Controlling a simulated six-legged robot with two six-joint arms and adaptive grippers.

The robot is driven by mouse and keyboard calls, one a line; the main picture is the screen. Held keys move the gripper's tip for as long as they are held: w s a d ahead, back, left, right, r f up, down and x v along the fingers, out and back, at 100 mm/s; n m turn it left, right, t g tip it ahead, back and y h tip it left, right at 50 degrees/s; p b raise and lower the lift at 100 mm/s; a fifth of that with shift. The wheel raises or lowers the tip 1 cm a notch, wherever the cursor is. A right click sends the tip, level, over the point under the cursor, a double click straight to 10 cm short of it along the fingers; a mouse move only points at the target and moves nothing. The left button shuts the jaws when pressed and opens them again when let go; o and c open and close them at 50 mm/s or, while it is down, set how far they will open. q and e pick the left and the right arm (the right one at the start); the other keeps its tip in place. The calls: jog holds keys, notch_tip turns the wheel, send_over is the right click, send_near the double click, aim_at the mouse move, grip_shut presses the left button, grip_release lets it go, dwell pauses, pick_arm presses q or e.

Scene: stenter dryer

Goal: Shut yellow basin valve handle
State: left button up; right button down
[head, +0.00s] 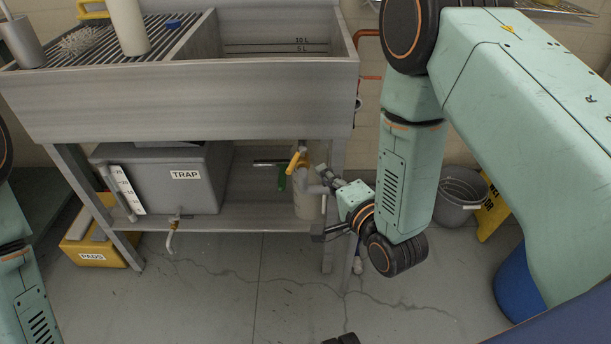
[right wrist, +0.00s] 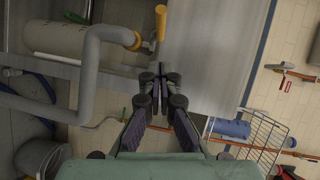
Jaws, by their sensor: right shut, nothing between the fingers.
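The yellow basin valve handle (head: 298,160) is under the right part of the steel sink in the head view. In the right wrist view the yellow handle (right wrist: 161,22) stands across the end of a yellow-collared fitting on the bent grey pipe (right wrist: 92,70). My right gripper (head: 325,180) is just right of and slightly below the handle in the head view. In the right wrist view its fingers (right wrist: 159,76) are together and empty, apart from the handle, which lies beyond them. My left arm shows at the left edge; its gripper is not seen.
The sink (head: 180,100) overhangs the handle. The grey TRAP box (head: 165,185) stands on the shelf to the left. A sink leg (head: 334,200) is close to my right gripper. A grey bucket (head: 459,200) and blue bin (head: 517,287) stand on the right.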

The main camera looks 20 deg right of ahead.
aim_at(296, 160)
jog(key=shift+w+a+f+b, duration=0.25)
jog(key=shift+w+a+b, duration=0.1)
jog(key=shift+w+a, duration=0.5)
jog(key=shift+w+a+f+b, duration=0.2)
jog(key=shift+w+a+b, duration=0.1)
jog(key=shift+w+a, duration=0.55)
